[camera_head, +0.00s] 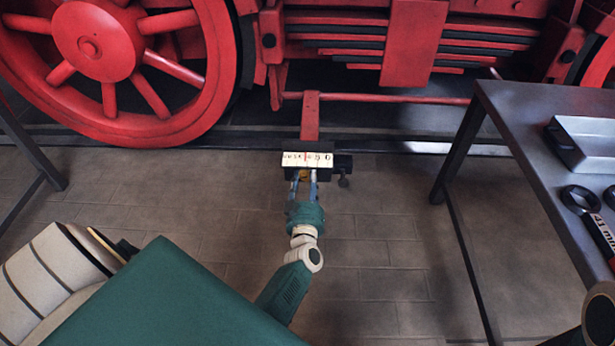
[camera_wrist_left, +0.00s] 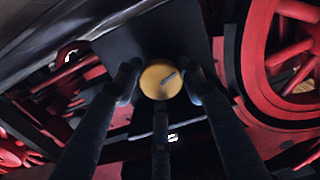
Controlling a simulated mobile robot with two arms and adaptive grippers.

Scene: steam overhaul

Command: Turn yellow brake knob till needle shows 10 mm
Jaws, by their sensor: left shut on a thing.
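The yellow brake knob (camera_wrist_left: 160,80) sits between the fingers of my left gripper in the left wrist view, with a small grey mark on its face. In the head view my left gripper (camera_head: 304,178) is shut on the knob, just below the white scale (camera_head: 307,159). The scale has black marks and numerals and a red needle (camera_head: 306,157) near its middle. The numerals are too small to read surely. The knob is mostly hidden by the fingers in the head view.
A red locomotive wheel (camera_head: 95,45) and red underframe stand behind the scale. A dark table (camera_head: 505,115) at the right holds a metal block (camera_head: 590,140) and a wrench marked 41 (camera_head: 598,225). The tiled floor around my left arm is clear.

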